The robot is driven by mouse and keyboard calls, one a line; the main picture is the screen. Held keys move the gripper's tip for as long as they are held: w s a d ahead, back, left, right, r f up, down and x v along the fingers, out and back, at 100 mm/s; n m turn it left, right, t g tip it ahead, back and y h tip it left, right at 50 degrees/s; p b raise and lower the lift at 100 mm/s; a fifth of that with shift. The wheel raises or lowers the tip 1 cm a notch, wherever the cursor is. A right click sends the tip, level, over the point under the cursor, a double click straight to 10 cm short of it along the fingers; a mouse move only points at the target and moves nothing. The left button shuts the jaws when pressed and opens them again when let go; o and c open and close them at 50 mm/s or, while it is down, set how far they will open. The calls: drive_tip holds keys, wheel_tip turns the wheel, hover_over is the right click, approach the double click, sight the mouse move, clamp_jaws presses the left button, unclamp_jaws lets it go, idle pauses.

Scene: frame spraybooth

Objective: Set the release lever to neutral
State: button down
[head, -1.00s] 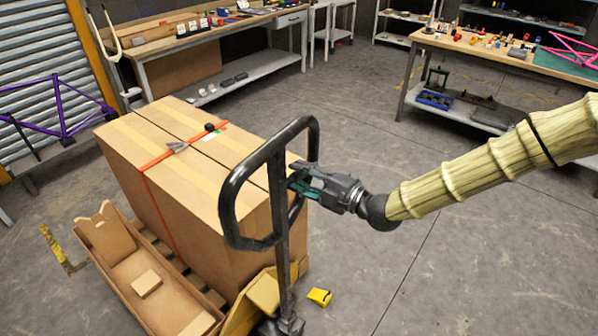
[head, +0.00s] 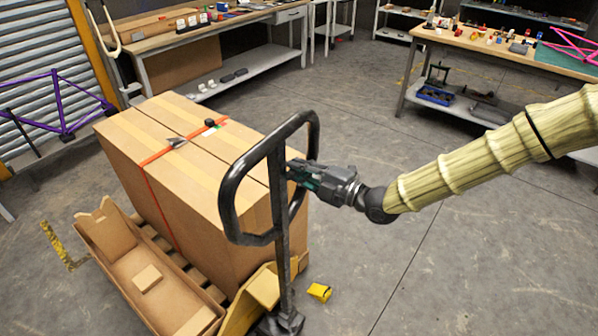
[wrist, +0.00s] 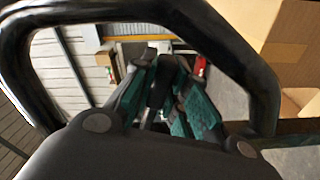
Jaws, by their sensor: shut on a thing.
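The pallet truck's black loop handle (head: 231,196) stands upright in front of a large carton. My gripper (head: 298,173) reaches in from the right at the loop's right side. In the wrist view the loop (wrist: 262,95) frames my gripper (wrist: 161,72), whose green-padded fingers are shut on a dark piece (wrist: 160,92) inside the loop. It appears to be the release lever. In the head view the lever is hidden behind the handle and fingers, so its exact setting cannot be told.
The strapped carton (head: 150,140) sits on a pallet behind the handle. An open cardboard tray (head: 120,262) lies at left, and a small yellow block (head: 319,292) is on the floor. Workbenches (head: 500,52) stand behind. The floor at right is clear.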

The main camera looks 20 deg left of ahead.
drive_tip(key=shift+f+n+b, duration=0.1)
drive_tip(key=shift+n+b, duration=0.2)
drive_tip(key=shift+b, duration=0.1)
drive_tip(key=r+n+b, duration=0.1)
drive_tip(key=b, duration=0.3)
drive_tip(key=shift+w+n, duration=0.15)
drive_tip(key=shift+n, duration=0.25)
drive_tip(key=shift+r+n+b, duration=0.6)
drive_tip(key=shift+b, duration=0.55)
drive_tip(key=c, duration=1.4)
unclamp_jaws()
drive_tip(key=shift+d, duration=0.15)
